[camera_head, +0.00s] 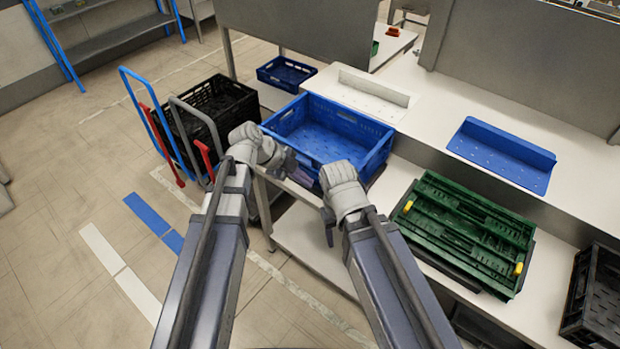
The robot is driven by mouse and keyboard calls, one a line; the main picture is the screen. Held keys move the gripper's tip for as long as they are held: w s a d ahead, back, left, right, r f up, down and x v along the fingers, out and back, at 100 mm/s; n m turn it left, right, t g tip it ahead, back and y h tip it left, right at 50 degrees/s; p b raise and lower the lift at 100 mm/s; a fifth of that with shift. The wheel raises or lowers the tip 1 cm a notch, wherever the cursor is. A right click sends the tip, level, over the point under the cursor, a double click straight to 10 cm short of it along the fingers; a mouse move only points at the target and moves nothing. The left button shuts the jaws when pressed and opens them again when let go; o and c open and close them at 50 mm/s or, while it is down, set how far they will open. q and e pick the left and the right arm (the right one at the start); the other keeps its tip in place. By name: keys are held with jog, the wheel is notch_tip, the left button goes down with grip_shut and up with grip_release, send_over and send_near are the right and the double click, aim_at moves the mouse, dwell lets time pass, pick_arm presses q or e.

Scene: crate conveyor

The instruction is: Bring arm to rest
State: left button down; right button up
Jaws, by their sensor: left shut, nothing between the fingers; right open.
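My two arms reach forward from the bottom of the head view. My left gripper (282,160) is shut and empty, in front of the near left corner of a blue crate (375,132). My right gripper (330,222) is open, in front of the crate's near right side and a little lower in the picture. Its fingers are partly hidden by its own body. The blue crate sits upright on the white bench, and its inside looks empty. I cannot tell whether either gripper touches it.
Folded green crates (465,235) lie on the bench at right. A black crate (600,300) is at the right edge. A cart with a black crate (225,105) and blue and red handles stands at left. A blue sloped plate (500,155) lies behind. The left floor is mostly clear.

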dwell(0.5)
pick_arm(q)
jog(key=s+a+f+n+g+y, duration=0.1)
jog(key=s+f+n+y, duration=0.1)
jog(key=s+n+y, duration=0.2)
jog(key=s+a+f+n+g+y, duration=0.1)
jog(key=s+n+y, duration=0.3)
jog(key=s+n, duration=0.6)
jog(key=shift+s+f+n, duration=0.3)
jog(key=shift+f+n, duration=0.4)
jog(key=shift+n, duration=2.5)
jog(key=shift+a, duration=0.1)
